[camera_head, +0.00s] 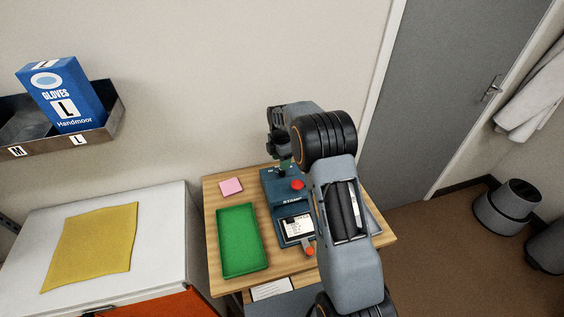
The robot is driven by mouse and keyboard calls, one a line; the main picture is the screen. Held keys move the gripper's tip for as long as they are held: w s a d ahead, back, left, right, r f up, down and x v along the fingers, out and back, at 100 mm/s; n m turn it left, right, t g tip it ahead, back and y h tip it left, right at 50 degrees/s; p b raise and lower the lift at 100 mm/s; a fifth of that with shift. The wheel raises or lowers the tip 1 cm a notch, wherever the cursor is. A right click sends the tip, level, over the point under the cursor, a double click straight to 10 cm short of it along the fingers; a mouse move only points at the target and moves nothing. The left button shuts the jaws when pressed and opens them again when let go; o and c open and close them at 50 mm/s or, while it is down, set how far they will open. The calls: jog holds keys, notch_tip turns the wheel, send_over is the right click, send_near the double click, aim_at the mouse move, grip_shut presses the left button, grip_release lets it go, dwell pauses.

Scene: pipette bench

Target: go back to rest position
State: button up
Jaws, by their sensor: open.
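My arm rises from the bottom of the view and bends left over a small wooden table (212,192). My gripper (284,163) points down at the arm's far end, above the back of a blue stamp machine (271,185). The gripper is small and partly hidden by my wrist; it is open, and I see nothing held in it. The stamp machine has a red knob (298,184) and a white printed card (297,227) at its front. An orange-red tipped piece (309,250) is beside the card.
A green tray (241,240) and a pink note pad (231,187) lie left of the machine. A white cabinet (165,200) with a yellow cloth (92,246) stands left. A wall shelf (108,116) holds a blue glove box (62,95). A grey door (445,90) and bin (508,208) are right.

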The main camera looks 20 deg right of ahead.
notch_tip(320, 180, up, 3)
jog(key=shift+f+p, duration=0.2)
jog(key=shift+p, duration=0.3)
jog(key=shift+w, duration=0.1)
jog(key=shift+m, duration=1)
jog(key=s+f+m, duration=0.1)
jog(key=m, duration=0.1)
jog(key=s+f+m, duration=0.1)
jog(key=m, duration=0.1)
jog(key=shift+s+a, duration=0.1)
jog(key=shift+s, duration=0.25)
jog(key=s+r+m, duration=0.2)
jog(key=s+m, duration=0.2)
jog(key=m, duration=0.1)
jog(key=shift+s+a+r, duration=0.15)
jog(key=shift+s+r, duration=0.2)
jog(key=shift+r, duration=0.05)
jog(key=s+r+m+t, duration=0.2)
jog(key=s+r+m, duration=0.2)
jog(key=s+r, duration=0.3)
jog(key=s+a+r+m+t, duration=0.1)
jog(key=s+r+m+t, duration=0.2)
jog(key=s, duration=1.1)
jog(key=shift+s+a+r+m, duration=0.15)
jog(key=shift+s+r+m, duration=0.2)
jog(key=shift+r+m, duration=1.55)
